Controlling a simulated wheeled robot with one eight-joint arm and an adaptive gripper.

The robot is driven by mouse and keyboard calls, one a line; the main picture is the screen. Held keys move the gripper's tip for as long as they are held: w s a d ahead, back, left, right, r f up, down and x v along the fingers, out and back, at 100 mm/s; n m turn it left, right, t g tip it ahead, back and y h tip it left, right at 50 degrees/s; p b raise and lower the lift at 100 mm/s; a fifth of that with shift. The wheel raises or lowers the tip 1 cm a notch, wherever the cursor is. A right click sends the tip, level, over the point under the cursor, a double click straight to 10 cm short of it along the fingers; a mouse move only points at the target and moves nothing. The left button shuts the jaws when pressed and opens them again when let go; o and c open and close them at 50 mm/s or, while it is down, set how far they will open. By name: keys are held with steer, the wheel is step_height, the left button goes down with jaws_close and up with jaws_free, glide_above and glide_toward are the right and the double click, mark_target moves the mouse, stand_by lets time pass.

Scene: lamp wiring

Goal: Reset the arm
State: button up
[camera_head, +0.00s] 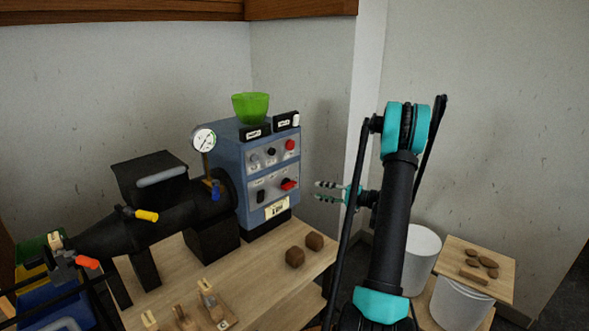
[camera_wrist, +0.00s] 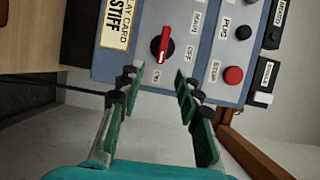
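My arm rises on the right in the head view, with a teal joint at its top. My gripper (camera_head: 326,191) points left toward the blue-grey control box (camera_head: 226,162), apart from its front. In the wrist view my gripper (camera_wrist: 158,82) has its two green-padded fingers spread, with nothing between them. Ahead of the fingers is the box's panel (camera_wrist: 201,72). It shows a red selector knob (camera_wrist: 163,45), a round red button (camera_wrist: 233,75) and a black knob (camera_wrist: 243,32). The selector knob also shows in the head view (camera_head: 289,184).
A black machine (camera_head: 165,223) with a gauge (camera_head: 203,139) stands left of the box on the wooden table (camera_head: 262,272). A green bowl (camera_head: 250,107) sits on the box. White bins (camera_head: 421,257) stand at right.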

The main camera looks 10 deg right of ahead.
steer(key=s+a+n+g+h, duration=0.2)
steer(key=s+a+g+h, duration=0.35)
steer(key=s+a, duration=0.75)
steer(key=s+d+f+n+h, duration=0.1)
steer(key=s+d+n+h, duration=0.1)
steer(key=s, duration=0.9)
steer(key=s+d+f+n+h, duration=0.2)
steer(key=s+h, duration=0.5)
steer(key=s, duration=0.5)
steer(key=shift+s+d+f+t, duration=0.2)
steer(key=shift+d+f+t, duration=0.15)
steer(key=shift+d, duration=0.55)
steer(key=shift+h, duration=0.25)
steer(key=shift+c, duration=0.3)
